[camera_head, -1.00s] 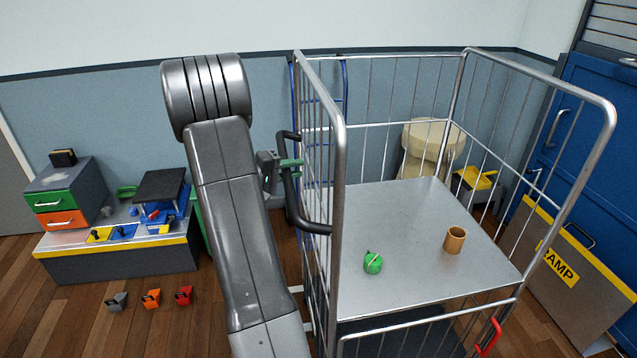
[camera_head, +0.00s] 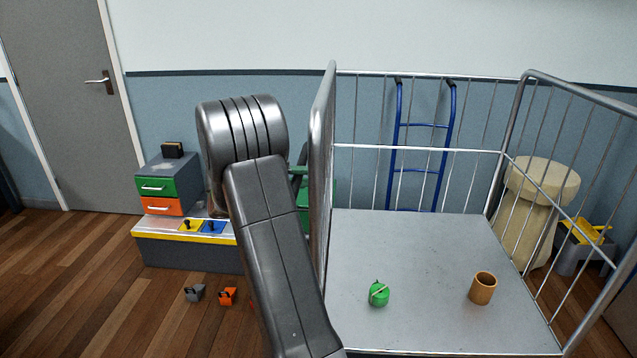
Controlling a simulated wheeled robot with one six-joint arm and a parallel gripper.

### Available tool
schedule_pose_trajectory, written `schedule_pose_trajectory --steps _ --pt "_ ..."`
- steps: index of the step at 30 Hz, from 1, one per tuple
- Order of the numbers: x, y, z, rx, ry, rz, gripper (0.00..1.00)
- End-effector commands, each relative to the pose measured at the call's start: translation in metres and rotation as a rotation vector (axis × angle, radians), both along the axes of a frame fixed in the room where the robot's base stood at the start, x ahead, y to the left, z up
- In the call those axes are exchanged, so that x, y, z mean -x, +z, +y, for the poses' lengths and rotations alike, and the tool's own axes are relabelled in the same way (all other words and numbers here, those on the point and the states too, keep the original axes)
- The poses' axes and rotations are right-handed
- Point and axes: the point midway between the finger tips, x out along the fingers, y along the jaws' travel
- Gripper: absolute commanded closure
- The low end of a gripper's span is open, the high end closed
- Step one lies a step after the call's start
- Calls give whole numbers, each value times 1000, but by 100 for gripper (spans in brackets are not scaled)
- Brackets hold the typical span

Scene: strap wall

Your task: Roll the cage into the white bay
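The cage (camera_head: 333,150) is a grey metal wire trolley with a flat platform, filling the right half of the head view. A green round object (camera_head: 379,294) and a brown cup (camera_head: 482,289) stand on its platform. My arm stands at the cage's left side. My gripper is mostly hidden behind my arm and the cage's left frame, so I cannot see its fingers or whether it holds the cage. No white bay shows in this view.
A low bench (camera_head: 190,256) with a green and orange drawer unit (camera_head: 158,188) stands left. Small grey and orange items (camera_head: 228,296) lie on the floor. A blue hand truck (camera_head: 422,148) and a beige pedestal (camera_head: 538,205) stand behind the cage.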

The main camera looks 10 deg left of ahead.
Motion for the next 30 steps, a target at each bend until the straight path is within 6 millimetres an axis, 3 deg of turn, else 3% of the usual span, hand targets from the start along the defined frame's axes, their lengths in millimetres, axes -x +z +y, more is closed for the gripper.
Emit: schedule_pose_trajectory --steps 8,22,23,26,30 --pt "1 -2 28 -1 -1 4 100" --pt "1 -1 30 -4 -1 2 100" --pt "1 -1 31 -4 -1 2 75" --pt "1 -1 34 0 1 2 56" --pt "1 -1 34 -1 1 1 56"
